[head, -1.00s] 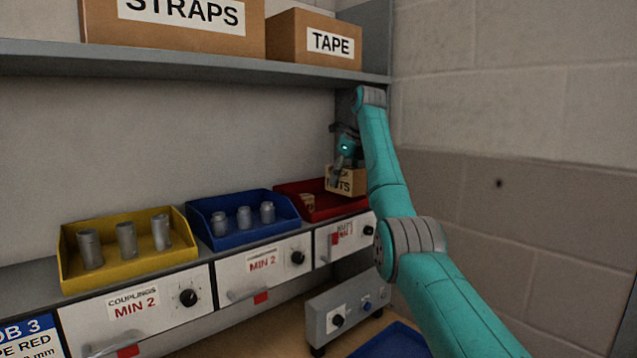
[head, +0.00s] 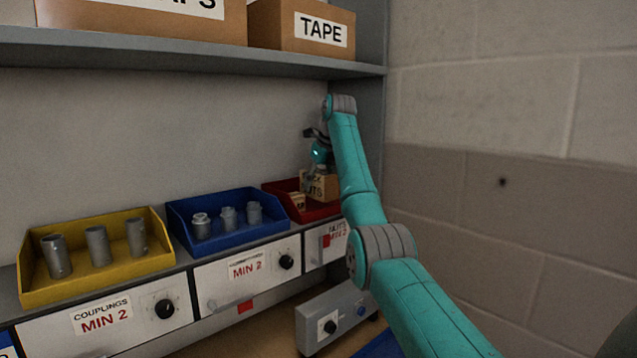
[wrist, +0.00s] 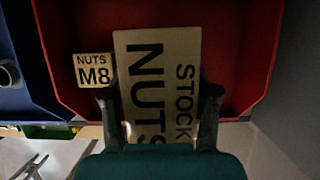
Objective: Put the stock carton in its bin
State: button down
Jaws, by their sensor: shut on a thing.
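The stock carton (head: 321,186) is a tan box marked NUTS, with STOCK NUTS readable on its face in the wrist view (wrist: 160,75). My gripper (wrist: 160,103) is shut on it, with one finger on each side. In the head view my gripper (head: 316,165) is above the carton and hides part of its top. The carton is at the red bin (head: 281,189), and in the wrist view the bin's red floor and walls (wrist: 245,60) surround its far part. I cannot tell whether the carton touches the bin floor.
A small NUTS M8 box (wrist: 93,70) sits in the red bin, left of the carton. A blue bin (head: 190,240) and a yellow bin (head: 100,280) with grey fittings stand to the left. A shelf (head: 200,65) with cartons is above; a wall is close on the right.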

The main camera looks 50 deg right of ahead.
jog(key=shift+f, duration=0.55)
jog(key=shift+c, duration=1.4)
grip_release()
